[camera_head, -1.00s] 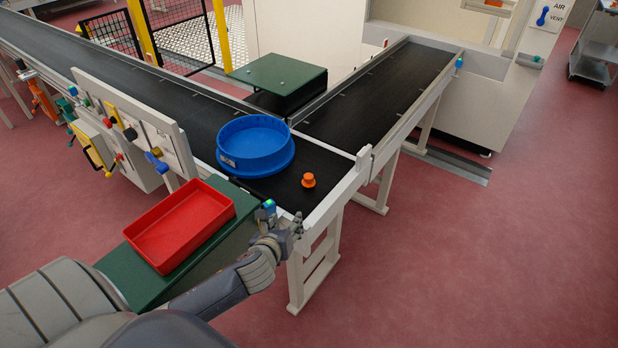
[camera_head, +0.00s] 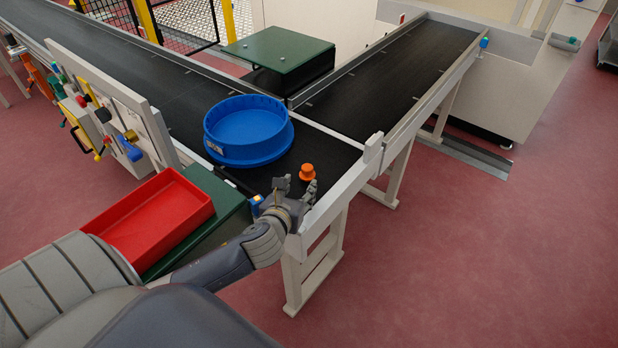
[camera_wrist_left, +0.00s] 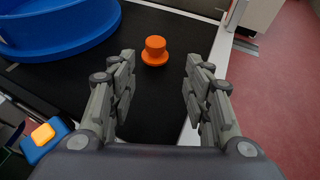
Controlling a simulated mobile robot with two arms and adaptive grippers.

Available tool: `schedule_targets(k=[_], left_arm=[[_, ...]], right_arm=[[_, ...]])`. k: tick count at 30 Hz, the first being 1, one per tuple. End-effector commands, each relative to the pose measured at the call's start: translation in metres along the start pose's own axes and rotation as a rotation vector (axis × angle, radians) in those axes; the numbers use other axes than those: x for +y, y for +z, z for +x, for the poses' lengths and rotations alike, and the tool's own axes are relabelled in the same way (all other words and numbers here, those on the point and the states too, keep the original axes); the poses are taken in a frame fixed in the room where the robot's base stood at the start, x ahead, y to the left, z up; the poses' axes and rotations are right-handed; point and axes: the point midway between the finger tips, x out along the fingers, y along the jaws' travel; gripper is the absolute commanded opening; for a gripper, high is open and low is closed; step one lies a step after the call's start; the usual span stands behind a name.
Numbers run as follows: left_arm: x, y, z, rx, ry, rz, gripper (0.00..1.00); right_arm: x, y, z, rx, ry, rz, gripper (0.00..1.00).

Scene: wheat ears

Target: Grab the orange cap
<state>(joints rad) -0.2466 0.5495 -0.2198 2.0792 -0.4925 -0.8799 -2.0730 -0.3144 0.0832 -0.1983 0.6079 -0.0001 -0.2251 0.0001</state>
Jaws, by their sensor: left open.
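The orange cap (camera_head: 307,172) stands on the black conveyor belt near its front end, with a wider flange at its base. It also shows in the left wrist view (camera_wrist_left: 155,51), ahead of the fingertips and roughly between the lines of the two fingers. My left gripper (camera_head: 296,184) is open and empty over the near end of the belt, just short of the cap. In the left wrist view its two fingers (camera_wrist_left: 159,78) are spread wide with bare belt between them. My right gripper is not in view.
A round blue tub (camera_head: 248,132) sits on the belt to the left of the cap. A red tray (camera_head: 185,217) rests on a green surface left of my forearm. The conveyor's light metal rail (camera_head: 345,183) runs close on the right. A small blue-and-orange button box (camera_wrist_left: 43,135) is near my wrist.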

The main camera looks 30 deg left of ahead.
Motion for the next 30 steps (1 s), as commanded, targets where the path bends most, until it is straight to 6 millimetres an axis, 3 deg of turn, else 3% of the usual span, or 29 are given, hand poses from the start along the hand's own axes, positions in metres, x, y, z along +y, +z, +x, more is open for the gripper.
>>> schedule_targets(k=[9,17,25,30], left_arm=[[0.001,-0.003,0.044,0.0,0.001,-0.002,0.45],[0.002,-0.004,0.064,0.0,0.001,-0.002,0.45],[0.007,-0.006,0.1,0.0,0.0,-0.003,0.45],[0.007,-0.006,0.109,0.0,-0.001,-0.002,0.45]], right_arm=[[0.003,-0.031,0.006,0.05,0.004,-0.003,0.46],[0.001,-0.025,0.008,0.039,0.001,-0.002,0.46],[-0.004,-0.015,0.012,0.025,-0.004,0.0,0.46],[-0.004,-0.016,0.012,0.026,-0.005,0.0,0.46]])
